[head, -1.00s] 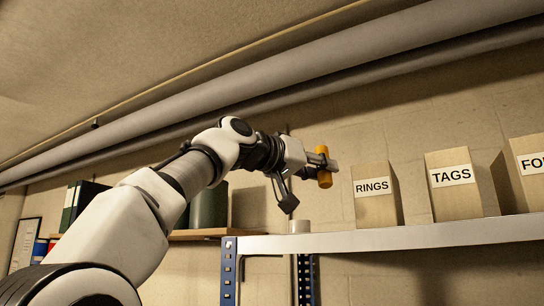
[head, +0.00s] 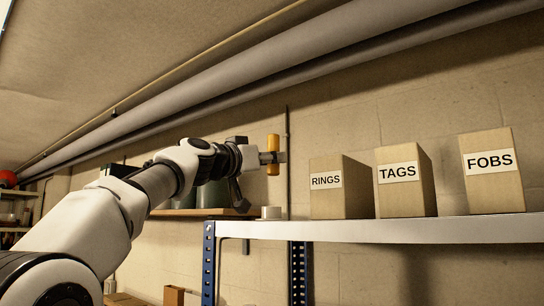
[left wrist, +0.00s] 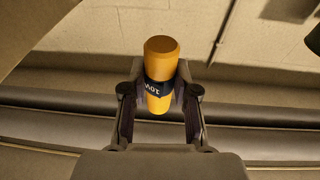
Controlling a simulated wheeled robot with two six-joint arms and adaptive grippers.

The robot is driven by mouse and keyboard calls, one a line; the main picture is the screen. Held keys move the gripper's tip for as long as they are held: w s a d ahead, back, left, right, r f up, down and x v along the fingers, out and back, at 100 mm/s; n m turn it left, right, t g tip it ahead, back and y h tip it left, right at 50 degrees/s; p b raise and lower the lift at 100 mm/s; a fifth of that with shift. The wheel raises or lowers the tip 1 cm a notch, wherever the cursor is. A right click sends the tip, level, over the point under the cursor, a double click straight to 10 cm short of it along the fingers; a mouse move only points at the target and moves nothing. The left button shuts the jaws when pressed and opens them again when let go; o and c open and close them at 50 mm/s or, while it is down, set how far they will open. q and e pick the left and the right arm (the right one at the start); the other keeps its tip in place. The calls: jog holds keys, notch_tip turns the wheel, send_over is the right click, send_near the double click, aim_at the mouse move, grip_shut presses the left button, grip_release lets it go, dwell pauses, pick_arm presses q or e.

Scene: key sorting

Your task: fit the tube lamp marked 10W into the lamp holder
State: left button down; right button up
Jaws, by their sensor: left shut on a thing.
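My left gripper (head: 275,157) is shut on an orange tube lamp (head: 273,143), which stands roughly upright in the jaws against the wall behind. In the left wrist view the lamp (left wrist: 162,48) has a dark band with light lettering that seems to read 10W, upside down. Both fingers (left wrist: 160,92) press on it at the band, one on each side. No lamp holder can be made out in either view. My right gripper is not in view.
A pale metal shelf (head: 420,230) carries three boxes, RINGS (head: 325,200), TAGS (head: 398,195) and FOBS (head: 488,190), and a small white cylinder (head: 271,212). Thick grey pipes (head: 300,75) run along the wall above. Free space surrounds the lamp.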

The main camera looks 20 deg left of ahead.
pick_arm(q)
jog(key=shift+w+a+f+b, duration=0.1)
jog(key=shift+f+b, duration=0.5)
jog(key=b, duration=0.4)
send_over(269, 218)
jog(key=w, duration=0.2)
jog(key=f, duration=0.4)
jog(key=shift+s+a, duration=0.2)
jog(key=shift+a, duration=0.15)
jog(key=shift+d+f, duration=0.2)
jog(key=shift+f, duration=0.2)
jog(key=shift+a, duration=0.15)
jog(key=shift+s+b, duration=0.15)
jog(key=shift+b, duration=0.35)
jog(key=shift+f+b, duration=1.75)
jog(key=shift+b, duration=0.1)
jog(key=c, duration=0.8)
grip_release()
